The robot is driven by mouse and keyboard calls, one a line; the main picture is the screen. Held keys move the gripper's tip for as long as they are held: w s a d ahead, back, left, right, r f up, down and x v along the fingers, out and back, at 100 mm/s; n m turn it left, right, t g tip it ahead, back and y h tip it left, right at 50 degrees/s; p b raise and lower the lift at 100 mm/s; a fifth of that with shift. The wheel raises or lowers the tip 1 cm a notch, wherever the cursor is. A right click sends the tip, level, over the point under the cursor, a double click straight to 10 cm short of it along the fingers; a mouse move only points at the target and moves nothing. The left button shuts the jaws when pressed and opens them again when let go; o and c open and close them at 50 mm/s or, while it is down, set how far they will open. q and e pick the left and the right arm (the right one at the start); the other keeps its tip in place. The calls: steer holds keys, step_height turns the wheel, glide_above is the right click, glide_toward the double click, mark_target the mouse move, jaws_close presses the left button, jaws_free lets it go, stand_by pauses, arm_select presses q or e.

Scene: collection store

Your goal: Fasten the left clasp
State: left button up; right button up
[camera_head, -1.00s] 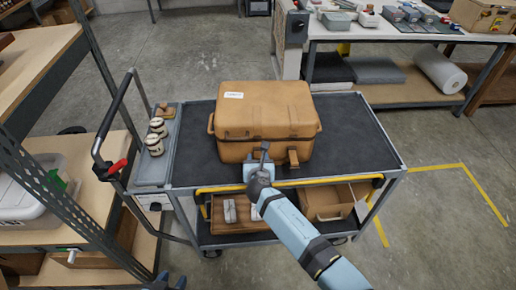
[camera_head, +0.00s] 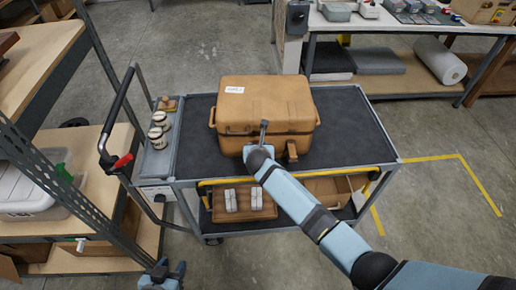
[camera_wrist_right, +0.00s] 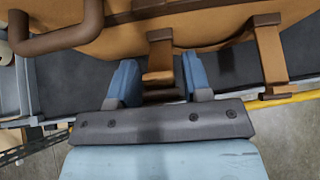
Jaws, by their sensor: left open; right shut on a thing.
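A tan-brown case (camera_head: 265,100) with a closed lid stands on the cart's dark top. My right arm reaches its front, and the arm's end covers the left clasp in the head view. In the right wrist view, the left clasp (camera_wrist_right: 160,55) is a brown strap on the case front, between the blue fingers of my right gripper (camera_wrist_right: 158,85). The right gripper is shut on it; its lower end is partly in shadow. The right clasp (camera_wrist_right: 270,55) hangs down, clear of the fingers. My left gripper (camera_head: 163,272) is open and empty, low at the left, away from the case.
The cart (camera_head: 360,130) has free top to the right of the case. Its side tray (camera_head: 157,160) holds small cylindrical items. A yellow bar (camera_head: 225,182) runs along the front edge, above a lower shelf with boxes. A shelf rack (camera_head: 60,140) stands at the left.

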steer(key=o, duration=1)
steer(key=shift+w, duration=0.1)
steer(key=shift+c, duration=0.2)
steer(key=v, duration=1.3)
steer(key=shift+s+b, duration=0.4)
steer(key=shift+r, duration=0.15)
